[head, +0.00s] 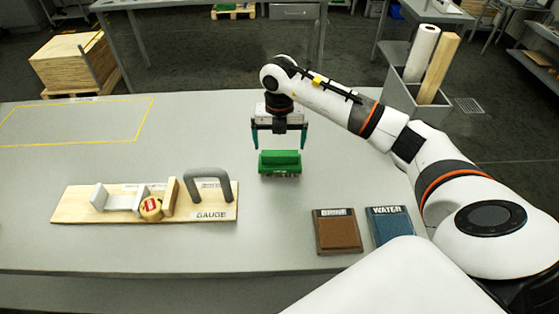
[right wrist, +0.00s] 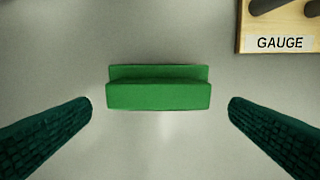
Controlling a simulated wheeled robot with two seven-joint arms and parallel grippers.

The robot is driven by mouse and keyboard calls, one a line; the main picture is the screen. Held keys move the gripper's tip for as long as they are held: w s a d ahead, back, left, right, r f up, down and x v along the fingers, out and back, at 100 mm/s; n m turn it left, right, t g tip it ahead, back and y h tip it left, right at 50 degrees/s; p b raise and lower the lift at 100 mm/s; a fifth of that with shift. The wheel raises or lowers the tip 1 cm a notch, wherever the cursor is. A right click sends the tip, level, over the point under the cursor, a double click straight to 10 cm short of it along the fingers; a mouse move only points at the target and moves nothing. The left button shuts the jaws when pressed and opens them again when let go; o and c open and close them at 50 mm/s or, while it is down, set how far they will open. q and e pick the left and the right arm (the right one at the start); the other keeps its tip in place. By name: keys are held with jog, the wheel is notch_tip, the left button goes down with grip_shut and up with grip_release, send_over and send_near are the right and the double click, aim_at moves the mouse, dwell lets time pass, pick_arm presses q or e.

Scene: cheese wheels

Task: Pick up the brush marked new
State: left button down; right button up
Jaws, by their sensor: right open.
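A green brush (head: 280,162) lies on the grey table, bristles downward, right of the gauge board. In the right wrist view the green brush (right wrist: 158,88) is a plain block with a raised ridge; I see no "new" marking on it. My right gripper (head: 279,146) is open above and just behind the brush in the head view. In the right wrist view its two dark green fingers (right wrist: 160,108) stand apart to either side of the brush, not touching it. My left gripper is not in view.
A wooden gauge board (head: 75,207) with a small cheese wheel (head: 150,208) stands left of the brush. A brown pad (head: 337,231) and a blue pad marked WATER (head: 393,226) lie at the front right. A yellow outline (head: 70,144) marks bare table at the left.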

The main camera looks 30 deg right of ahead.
aim_at(280, 153)
jog(key=f, duration=0.1)
jog(key=f+p, duration=0.1)
jog(key=f, duration=0.1)
jog(key=shift+s+f+p, duration=0.25)
jog(key=shift+f+p, duration=0.05)
jog(key=shift+p, duration=0.05)
jog(key=shift+f, duration=0.55)
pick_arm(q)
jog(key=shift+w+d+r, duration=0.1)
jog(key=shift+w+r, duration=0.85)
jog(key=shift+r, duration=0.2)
pick_arm(e)
jog(key=shift+w+f, duration=0.1)
jog(key=c, duration=0.8)
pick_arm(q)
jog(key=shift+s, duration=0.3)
pick_arm(e)
jog(key=shift+r, duration=0.45)
notch_tip(280, 153, up, 8)
jog(key=b, duration=0.2)
jog(key=shift+r+b, duration=0.25)
jog(key=shift+b, duration=0.05)
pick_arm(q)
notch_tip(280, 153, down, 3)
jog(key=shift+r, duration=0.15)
pick_arm(e)
jog(key=shift+r, duration=0.4)
